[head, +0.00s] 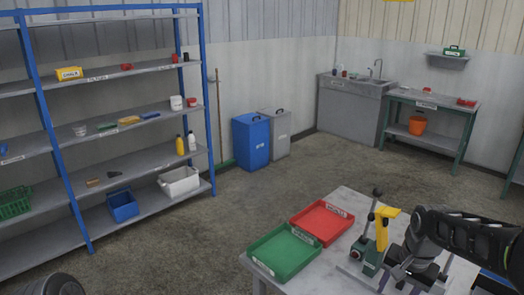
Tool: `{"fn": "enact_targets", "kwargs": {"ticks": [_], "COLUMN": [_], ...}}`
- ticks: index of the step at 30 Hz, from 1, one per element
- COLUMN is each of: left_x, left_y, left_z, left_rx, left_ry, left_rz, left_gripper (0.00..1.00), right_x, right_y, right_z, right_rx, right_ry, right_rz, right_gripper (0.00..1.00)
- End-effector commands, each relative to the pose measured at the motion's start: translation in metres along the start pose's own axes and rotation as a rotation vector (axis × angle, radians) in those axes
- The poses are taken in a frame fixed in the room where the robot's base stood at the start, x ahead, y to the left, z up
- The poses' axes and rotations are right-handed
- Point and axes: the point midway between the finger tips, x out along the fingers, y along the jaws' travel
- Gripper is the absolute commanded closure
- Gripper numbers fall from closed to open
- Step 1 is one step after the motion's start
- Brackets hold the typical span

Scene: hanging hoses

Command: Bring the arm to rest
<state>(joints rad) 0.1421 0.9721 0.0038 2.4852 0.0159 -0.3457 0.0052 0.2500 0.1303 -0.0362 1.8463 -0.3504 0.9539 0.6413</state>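My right arm (465,232) comes in from the right edge over the grey work table (340,272). My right gripper (412,280) is low over the table's right part, close to a green and yellow device (384,228) on a plate. Its fingers are small and dark, and I cannot tell whether they are apart or closed, or whether they touch anything. My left gripper is not in view. A dark rounded part shows at the bottom left corner, perhaps mine.
A green tray (283,253) and a red tray (321,222) lie on the table, left of the device. An upright dark lever (371,212) stands beside it. Blue-framed shelves (70,180) line the left wall. Bins, a sink and a bench stand at the back. The middle floor is clear.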

Motion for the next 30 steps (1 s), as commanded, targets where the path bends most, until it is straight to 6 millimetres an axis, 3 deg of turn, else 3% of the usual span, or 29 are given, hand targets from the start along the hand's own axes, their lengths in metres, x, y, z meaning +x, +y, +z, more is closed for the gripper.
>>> {"fn": "enact_targets", "kwargs": {"ticks": [7,11,14,17,22,27,30], "left_x": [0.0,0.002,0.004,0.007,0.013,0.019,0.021], "left_y": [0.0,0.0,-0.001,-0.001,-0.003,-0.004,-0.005], "left_z": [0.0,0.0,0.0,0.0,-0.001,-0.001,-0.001], "left_rx": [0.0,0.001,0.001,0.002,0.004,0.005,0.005], "left_ry": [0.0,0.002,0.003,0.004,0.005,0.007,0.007], "left_rz": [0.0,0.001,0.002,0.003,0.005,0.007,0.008], "left_gripper": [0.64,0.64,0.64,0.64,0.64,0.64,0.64], "right_x": [0.028,0.065,0.104,0.152,0.234,0.289,0.304], "right_y": [-0.038,-0.066,-0.087,-0.104,-0.109,-0.079,-0.056], "right_z": [-0.004,0.009,0.033,0.072,0.17,0.28,0.332], "right_rx": [-0.13,-0.223,-0.3,-0.373,-0.478,-0.536,-0.55], "right_ry": [0.087,0.119,0.131,0.129,0.084,-0.036,-0.132], "right_rz": [-0.129,-0.205,-0.259,-0.307,-0.347,-0.325,-0.298], "right_gripper": [0.49,0.49,0.49,0.49,0.49,0.49,0.49]}}
